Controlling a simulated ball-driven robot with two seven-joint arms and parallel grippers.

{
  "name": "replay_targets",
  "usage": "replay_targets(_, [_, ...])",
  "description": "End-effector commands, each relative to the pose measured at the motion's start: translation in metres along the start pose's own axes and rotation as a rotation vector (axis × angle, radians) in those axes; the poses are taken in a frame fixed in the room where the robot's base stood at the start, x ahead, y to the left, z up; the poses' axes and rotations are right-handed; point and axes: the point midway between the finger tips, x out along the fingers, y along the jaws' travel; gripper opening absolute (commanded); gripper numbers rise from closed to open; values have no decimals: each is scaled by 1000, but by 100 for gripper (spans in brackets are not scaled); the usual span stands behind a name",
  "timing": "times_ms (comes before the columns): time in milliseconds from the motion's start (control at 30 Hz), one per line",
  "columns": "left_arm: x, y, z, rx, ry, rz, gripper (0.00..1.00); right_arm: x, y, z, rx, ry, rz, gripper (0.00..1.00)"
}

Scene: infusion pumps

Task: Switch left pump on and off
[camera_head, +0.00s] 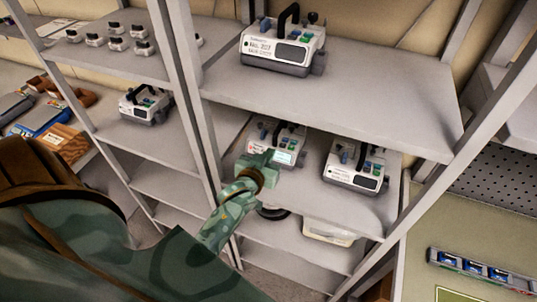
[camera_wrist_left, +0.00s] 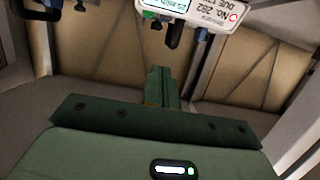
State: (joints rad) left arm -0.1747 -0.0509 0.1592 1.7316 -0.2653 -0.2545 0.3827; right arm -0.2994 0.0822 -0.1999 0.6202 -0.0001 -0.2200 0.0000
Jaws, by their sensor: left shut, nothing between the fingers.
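The left pump (camera_head: 292,135) stands on the middle shelf, a white unit with a dark handle and coloured buttons. Its small screen (camera_head: 284,157) is lit pale green. In the left wrist view the pump (camera_wrist_left: 205,20) shows upside down at the top edge, with its label and lit screen. My left gripper (camera_head: 263,158) is shut and empty in front of the pump, covering part of its lower front. Its closed fingers (camera_wrist_left: 160,72) point towards the pump; I cannot tell if they touch it. The right pump (camera_head: 353,168) stands beside it, its screen dark. My right gripper is not in view.
The shelf above (camera_head: 378,101) carries another pump (camera_head: 283,48) and overhangs the left pump. Another pump (camera_head: 146,104) stands on the neighbouring rack. A pale bin (camera_head: 328,232) is on the shelf below. Metal posts (camera_head: 195,112) stand left and right of the shelf.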

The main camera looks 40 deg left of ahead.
Motion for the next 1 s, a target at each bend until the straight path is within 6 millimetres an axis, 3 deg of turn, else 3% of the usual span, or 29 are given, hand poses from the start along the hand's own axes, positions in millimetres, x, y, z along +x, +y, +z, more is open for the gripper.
replay_targets(533, [-7,-1,1,49,-30,-5,0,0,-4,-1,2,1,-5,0])
replay_targets(667, [-36,-4,7,237,-160,-17,0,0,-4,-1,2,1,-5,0])
replay_targets(1000, [-138,-13,13,728,-504,25,0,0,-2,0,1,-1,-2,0])
